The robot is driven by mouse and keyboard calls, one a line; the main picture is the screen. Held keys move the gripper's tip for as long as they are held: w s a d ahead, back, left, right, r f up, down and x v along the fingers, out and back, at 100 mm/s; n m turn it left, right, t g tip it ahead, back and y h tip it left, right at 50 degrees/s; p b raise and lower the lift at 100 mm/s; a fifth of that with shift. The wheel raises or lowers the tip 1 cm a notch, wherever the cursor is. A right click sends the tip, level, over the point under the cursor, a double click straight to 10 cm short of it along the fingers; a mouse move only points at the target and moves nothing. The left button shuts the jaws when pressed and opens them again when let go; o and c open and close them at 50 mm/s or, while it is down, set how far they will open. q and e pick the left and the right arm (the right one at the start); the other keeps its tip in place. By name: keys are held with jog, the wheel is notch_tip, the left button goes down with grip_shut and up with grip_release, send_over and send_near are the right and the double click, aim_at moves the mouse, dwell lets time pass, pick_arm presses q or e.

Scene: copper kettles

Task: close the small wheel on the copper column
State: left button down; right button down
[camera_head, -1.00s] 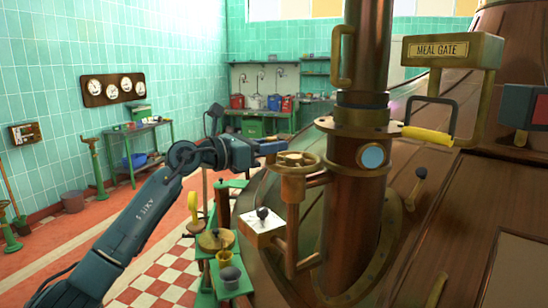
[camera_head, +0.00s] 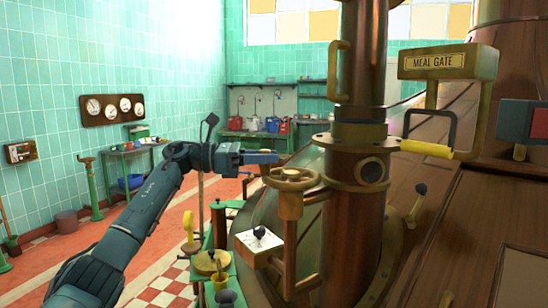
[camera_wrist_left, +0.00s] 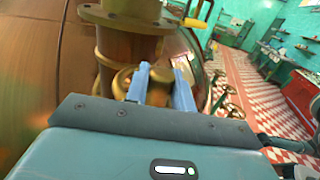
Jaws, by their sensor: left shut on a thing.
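The small brass wheel (camera_head: 292,178) sits on a bracket at the left side of the copper column (camera_head: 352,235). My left gripper (camera_head: 275,158) reaches in from the left at the wheel's far left rim. In the left wrist view, the two blue fingers (camera_wrist_left: 162,88) straddle part of the brass wheel (camera_wrist_left: 124,82), just below the column's flange. They are shut on the wheel; the exact contact is partly hidden. The round glass (camera_head: 372,170) on the column looks dark. My right gripper is not in view.
A white plate with a black-knobbed lever (camera_head: 260,238) lies below the wheel. A yellow-handled lever (camera_head: 427,148) hangs under the MEAL GATE sign (camera_head: 438,62) to the right. Green stands with pots (camera_head: 210,264) are at lower left. The red-and-white floor beyond is open.

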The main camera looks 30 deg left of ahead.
pick_arm(q)
jog(key=c, duration=1.2)
grip_release()
jog(key=shift+c, duration=0.2)
jog(key=shift+a, duration=0.1)
jog(key=b+v, duration=0.2)
jog(key=v, duration=1.1)
